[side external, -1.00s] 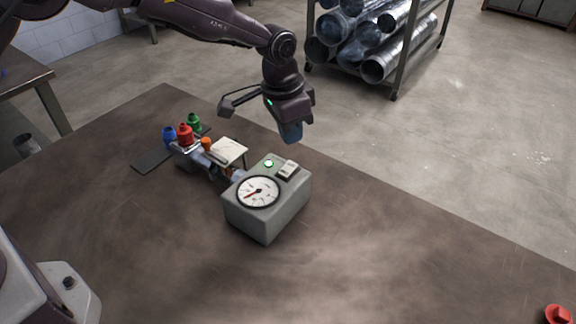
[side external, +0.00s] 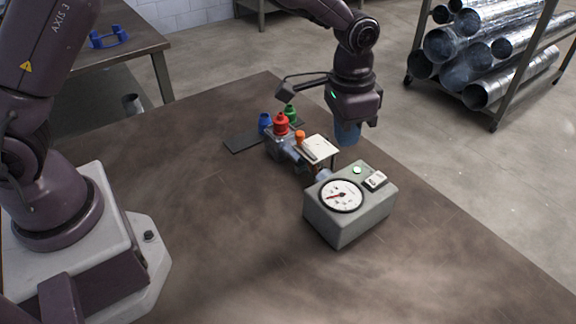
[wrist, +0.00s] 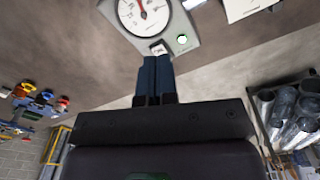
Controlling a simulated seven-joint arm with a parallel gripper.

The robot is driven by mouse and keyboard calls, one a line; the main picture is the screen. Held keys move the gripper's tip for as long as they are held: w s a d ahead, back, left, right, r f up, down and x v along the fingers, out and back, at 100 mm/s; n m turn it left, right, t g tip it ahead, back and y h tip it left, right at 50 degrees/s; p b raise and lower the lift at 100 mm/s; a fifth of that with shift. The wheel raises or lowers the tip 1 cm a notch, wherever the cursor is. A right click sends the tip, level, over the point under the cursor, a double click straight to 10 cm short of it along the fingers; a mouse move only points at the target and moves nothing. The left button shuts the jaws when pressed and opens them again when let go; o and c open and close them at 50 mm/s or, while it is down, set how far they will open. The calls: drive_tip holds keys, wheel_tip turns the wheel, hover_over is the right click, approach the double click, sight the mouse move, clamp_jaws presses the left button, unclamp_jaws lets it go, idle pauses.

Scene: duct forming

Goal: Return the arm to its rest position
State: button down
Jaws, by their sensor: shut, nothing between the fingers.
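My gripper (side external: 347,133) hangs in the air, pointing down, just behind the grey gauge box in the side view. In the wrist view its blue fingers (wrist: 154,78) are together with nothing between them. The gauge box (side external: 349,218) stands on the brown table with a round white dial, a lit green lamp and a white switch. The box also shows at the top of the wrist view (wrist: 185,22). No contact between gripper and box can be made out.
A rack of metal ducts (side external: 480,50) stands behind. The table's front is clear.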

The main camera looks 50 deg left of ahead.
drive_tip(key=s+a+r+n+t, duration=0.1)
drive_tip(key=s+a+r, duration=0.3)
drive_tip(key=s, duration=0.4)
drive_tip(key=s+a+r+n+t, duration=0.2)
drive_tip(key=s+a+r, duration=0.2)
drive_tip(key=s+r, duration=0.3)
drive_tip(key=s+a+r+n+t, duration=0.1)
drive_tip(key=s+a+r, duration=0.3)
drive_tip(key=s, duration=0.5)
drive_tip(key=shift+s+a+r+n+t, duration=0.3)
drive_tip(key=shift+a+r+t, duration=0.05)
drive_tip(key=shift+r+t, duration=0.4)
